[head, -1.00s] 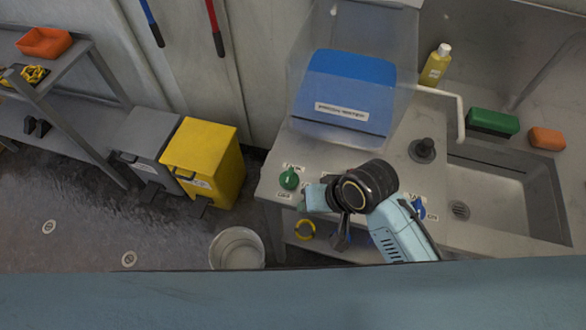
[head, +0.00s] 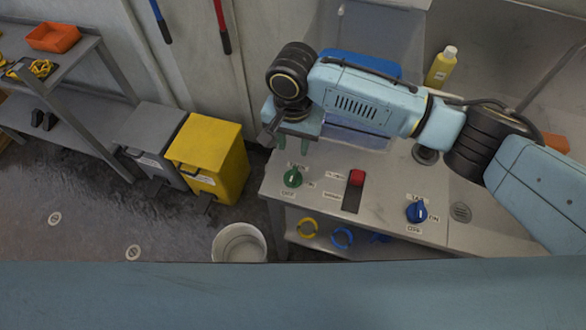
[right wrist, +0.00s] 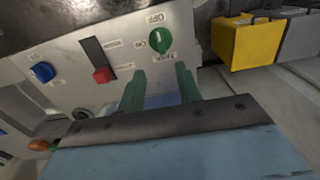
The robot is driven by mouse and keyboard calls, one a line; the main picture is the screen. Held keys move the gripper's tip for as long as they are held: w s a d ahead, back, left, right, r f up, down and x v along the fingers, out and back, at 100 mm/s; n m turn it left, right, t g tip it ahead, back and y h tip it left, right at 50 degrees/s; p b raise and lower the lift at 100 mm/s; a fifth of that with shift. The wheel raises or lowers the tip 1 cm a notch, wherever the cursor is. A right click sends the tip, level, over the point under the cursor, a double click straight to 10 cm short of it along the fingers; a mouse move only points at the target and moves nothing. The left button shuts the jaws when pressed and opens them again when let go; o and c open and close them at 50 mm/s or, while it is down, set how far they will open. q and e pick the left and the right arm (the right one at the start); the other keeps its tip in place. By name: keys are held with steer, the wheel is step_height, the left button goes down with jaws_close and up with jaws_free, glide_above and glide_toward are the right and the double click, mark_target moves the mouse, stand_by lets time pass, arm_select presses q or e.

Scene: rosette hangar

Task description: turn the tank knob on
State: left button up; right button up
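The green tank knob (head: 292,178) is on the left of the counter's control panel, with OFF below it and ON to its right. Its pale pointer line seems to lie along the OFF direction, not towards ON. In the right wrist view the green knob (right wrist: 159,40) is just beyond the fingertips, with OFF and tank labels legible. My right gripper (head: 292,142) is above the counter, behind the knob in the head view. Its green fingers (right wrist: 160,82) are apart with nothing between them, not touching the knob. My left gripper is out of view.
A red slider (head: 356,177) and a blue knob (head: 417,212) are right of the green knob. A blue box (head: 362,65) under a clear cover stands behind my right arm. A yellow bin (head: 207,158) and a white bucket (head: 239,243) stand left of the counter (head: 320,205).

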mark_target(293, 174)
step_height(293, 174, down, 12)
steer(key=shift+f+b, duration=0.15)
steer(key=shift+b, duration=0.15)
jaws_close()
